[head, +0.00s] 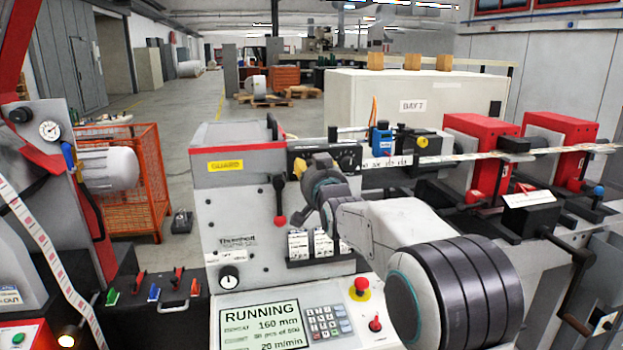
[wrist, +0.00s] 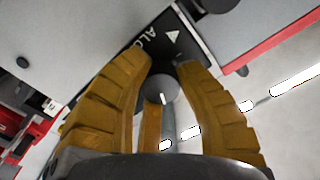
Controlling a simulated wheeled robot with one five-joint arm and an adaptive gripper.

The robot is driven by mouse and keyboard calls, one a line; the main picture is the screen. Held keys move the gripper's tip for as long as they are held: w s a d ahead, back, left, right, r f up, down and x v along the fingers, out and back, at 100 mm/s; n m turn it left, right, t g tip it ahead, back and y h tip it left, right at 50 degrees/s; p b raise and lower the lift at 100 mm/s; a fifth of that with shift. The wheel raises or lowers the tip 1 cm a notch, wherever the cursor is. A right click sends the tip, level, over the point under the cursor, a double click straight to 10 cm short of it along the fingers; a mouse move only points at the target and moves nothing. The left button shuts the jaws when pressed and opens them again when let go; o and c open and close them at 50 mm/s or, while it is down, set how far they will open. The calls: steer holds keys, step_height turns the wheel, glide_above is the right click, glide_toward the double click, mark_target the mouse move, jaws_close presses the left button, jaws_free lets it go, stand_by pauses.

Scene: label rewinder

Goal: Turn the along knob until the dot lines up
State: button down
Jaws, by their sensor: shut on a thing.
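My gripper (wrist: 163,68) has its yellow-brown fingers closed around a grey round knob (wrist: 160,88) in the wrist view. The knob sits on a black plate (wrist: 196,45) with the partly covered letters "ALO" and a white triangle (wrist: 172,35). A short white mark (wrist: 163,99) shows at the knob, between the fingers; I cannot tell whether it is the dot. In the head view my gripper (head: 312,176) reaches to the black panel (head: 346,157) on the grey machine. My arm hides the knob it holds there.
A yellow GUARD label (head: 225,166) and a red-tipped lever (head: 280,205) are left of my gripper. Below are the RUNNING screen (head: 262,326), keypad (head: 328,321) and red stop button (head: 360,286). A blue sensor (head: 381,139) and the label web (head: 465,157) lie to the right.

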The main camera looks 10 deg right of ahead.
steer(key=shift+f+m+b, duration=0.15)
steer(key=shift+m+b, duration=0.15)
steer(key=shift+m, duration=0.2)
steer(key=c, duration=1.2)
jaws_free()
steer(key=shift+w+a, duration=0.1)
steer(key=o, duration=0.3)
steer(key=shift+o, duration=0.2)
steer(key=s, duration=1.2)
